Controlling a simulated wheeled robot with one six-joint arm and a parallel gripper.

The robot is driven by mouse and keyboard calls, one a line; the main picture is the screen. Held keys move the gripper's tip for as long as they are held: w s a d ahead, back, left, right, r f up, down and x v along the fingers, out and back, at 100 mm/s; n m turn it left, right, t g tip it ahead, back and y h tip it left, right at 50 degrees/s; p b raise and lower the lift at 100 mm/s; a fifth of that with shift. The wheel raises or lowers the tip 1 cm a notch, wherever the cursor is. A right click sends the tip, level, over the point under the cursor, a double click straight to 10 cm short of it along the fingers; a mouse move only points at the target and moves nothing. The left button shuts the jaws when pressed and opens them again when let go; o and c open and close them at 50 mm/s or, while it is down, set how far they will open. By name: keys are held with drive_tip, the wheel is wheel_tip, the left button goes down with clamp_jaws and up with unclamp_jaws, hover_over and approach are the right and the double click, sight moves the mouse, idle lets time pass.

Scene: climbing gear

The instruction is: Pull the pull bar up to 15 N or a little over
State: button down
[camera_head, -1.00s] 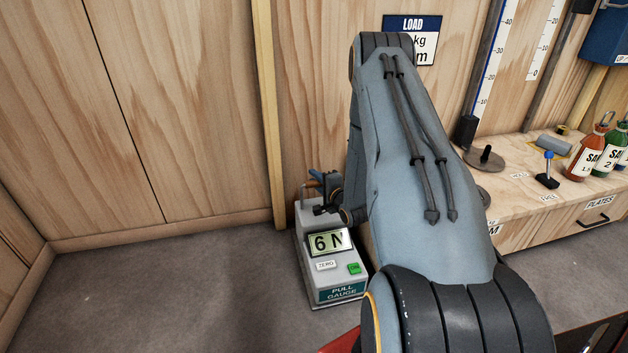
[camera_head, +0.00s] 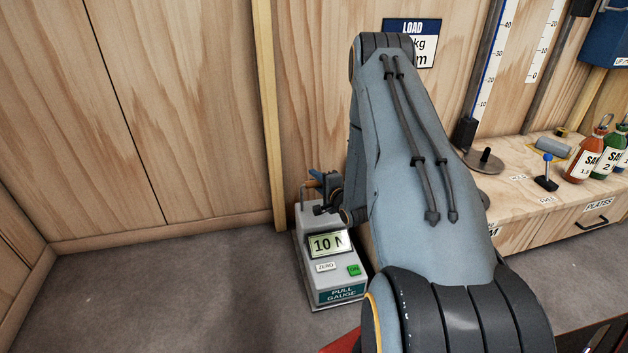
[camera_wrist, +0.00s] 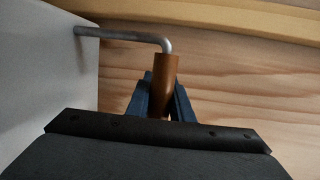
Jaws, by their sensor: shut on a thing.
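The pull gauge (camera_head: 335,283) is a grey box on the floor against the wooden wall. Its display (camera_head: 328,243) reads 10 N. It has a white ZERO button (camera_head: 326,267) and a green ON button (camera_head: 354,270). The pull bar, a bent metal rod (camera_wrist: 125,36) with a brown grip (camera_wrist: 164,84), shows in the wrist view. My gripper (camera_wrist: 165,104) has its blue fingers shut around the brown grip. In the head view my gripper (camera_head: 327,190) is at the top of the gauge, and my arm hides part of the gauge's right side.
A wooden bench (camera_head: 540,205) with a disc (camera_head: 484,162), a blue-topped pin (camera_head: 547,172) and bottles (camera_head: 588,155) stands on the right. A LOAD sign (camera_head: 412,42) hangs on the wall. The floor left of the gauge is clear.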

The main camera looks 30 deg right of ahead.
drive_tip(key=shift+f+b, duration=0.45)
drive_tip(key=shift+f, duration=0.45)
drive_tip(key=c, duration=1.6)
unclamp_jaws()
drive_tip(key=shift+a, duration=0.1)
drive_tip(key=shift+o, duration=0.6)
drive_tip(key=shift+f, duration=0.1)
